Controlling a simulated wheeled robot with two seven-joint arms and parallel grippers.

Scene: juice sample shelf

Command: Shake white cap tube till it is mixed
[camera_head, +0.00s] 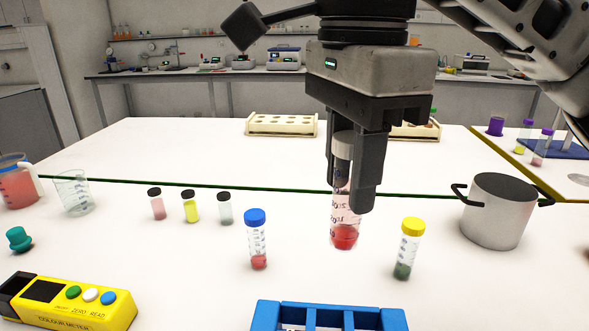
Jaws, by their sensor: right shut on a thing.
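My right gripper (352,200) comes down from above, a little right of the middle of the view. It is shut on the white cap tube (344,235), with its fingers around the upper part. The tube is upright, clear with printed marks, and holds red liquid at the bottom. The fingers hide part of the tube and its cap. I cannot tell whether its base touches the table. My left gripper is not in view.
A blue cap tube (257,240) stands left and a yellow cap tube (408,248) right of the held tube. A blue rack (330,316) is in front. A steel pot (497,215) stands right. Small vials, beakers and a yellow colour meter (75,311) are left.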

